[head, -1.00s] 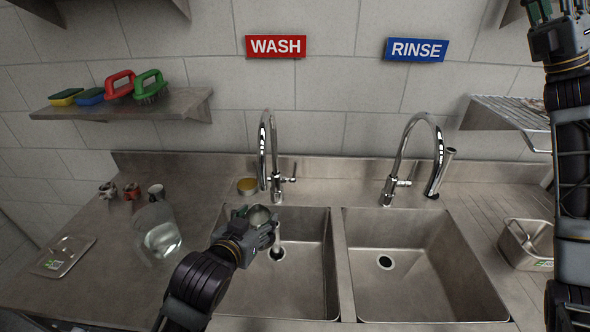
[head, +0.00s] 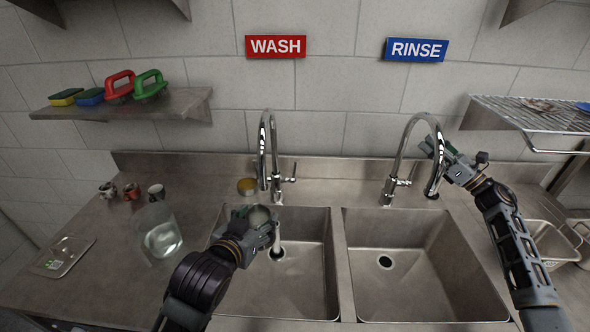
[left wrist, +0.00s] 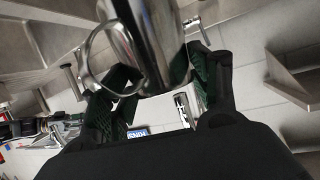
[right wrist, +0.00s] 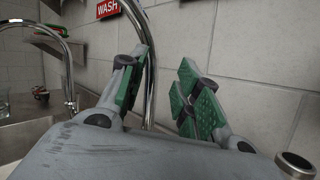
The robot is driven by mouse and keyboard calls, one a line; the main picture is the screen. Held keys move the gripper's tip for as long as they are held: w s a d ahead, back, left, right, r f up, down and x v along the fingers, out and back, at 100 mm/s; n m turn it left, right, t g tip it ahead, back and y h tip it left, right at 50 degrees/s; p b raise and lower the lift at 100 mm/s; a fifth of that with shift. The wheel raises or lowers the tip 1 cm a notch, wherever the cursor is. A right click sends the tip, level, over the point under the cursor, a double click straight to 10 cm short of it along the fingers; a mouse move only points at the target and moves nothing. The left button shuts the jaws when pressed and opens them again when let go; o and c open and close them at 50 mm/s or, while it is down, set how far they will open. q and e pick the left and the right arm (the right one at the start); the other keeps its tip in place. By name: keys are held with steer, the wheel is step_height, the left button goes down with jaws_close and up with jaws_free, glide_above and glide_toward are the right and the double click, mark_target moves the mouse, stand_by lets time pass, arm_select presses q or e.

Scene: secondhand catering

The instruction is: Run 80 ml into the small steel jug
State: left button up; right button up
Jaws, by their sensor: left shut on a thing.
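The small steel jug (head: 262,216) is held upright, or nearly so, by my left gripper (head: 256,224) above the left sink, just below the left tap (head: 264,150). In the left wrist view the shiny jug (left wrist: 150,45) and its looped handle sit between the fingers. A pale vertical streak shows beside the jug; I cannot tell if it is water. The jug's contents are not clear. My right gripper (head: 437,152) is at the right tap (head: 400,150), beside its arched spout. In the right wrist view its fingers (right wrist: 165,95) are apart, with the pipe near the left finger.
The right sink (head: 385,285) is empty. A rack (head: 535,113) hangs at right.

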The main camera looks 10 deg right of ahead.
step_height(320, 180, down, 14)
steer(key=s+a+n+g+h, duration=0.1)
steer(key=s+a+n+g, duration=0.1)
steer(key=n, duration=0.1)
steer(key=n+g+y, duration=0.7)
steer(key=g, duration=0.3)
glide_toward(295, 168)
steer(key=shift+d+f, duration=0.3)
steer(key=shift+d, duration=0.7)
steer(key=shift+a, duration=0.1)
steer(key=shift+x, duration=5.9)
